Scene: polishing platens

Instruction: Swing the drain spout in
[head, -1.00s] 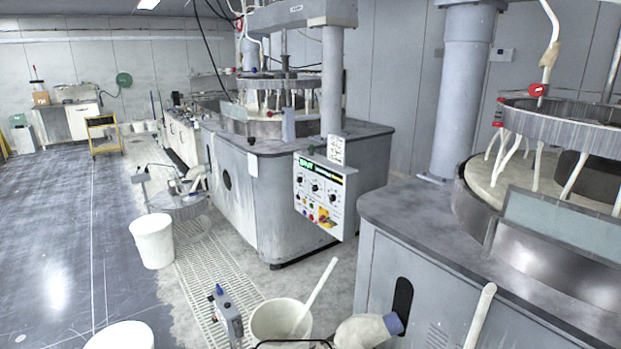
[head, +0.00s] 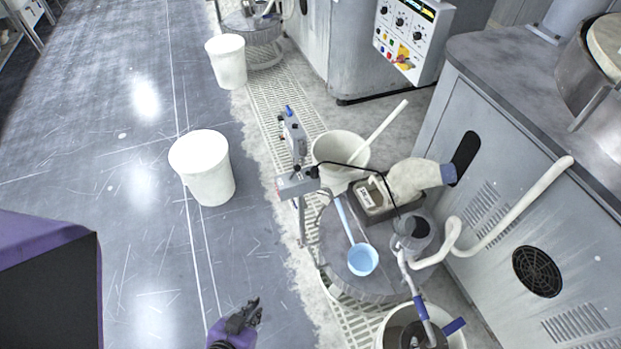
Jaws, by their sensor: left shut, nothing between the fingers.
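A thick off-white spout (head: 412,178) with a blue-grey band comes out of a dark oval slot in the right machine's side and looks like the drain spout. It points left, and its end is near a grey box (head: 372,198) and a white bucket (head: 341,152); whether it touches them I cannot tell. My left gripper (head: 252,311), purple with dark fingers, is at the bottom edge over the floor. It is shut and empty, well apart from the spout, below and left of it. My right gripper is not in view.
A round grey stand (head: 345,262) holds a blue-bowled ladle (head: 363,259) and a pump (head: 412,228). A white hose (head: 520,205) runs to the machine. A bucket (head: 400,318) stands in front, another white bucket (head: 205,168) left. The floor at left is mostly clear.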

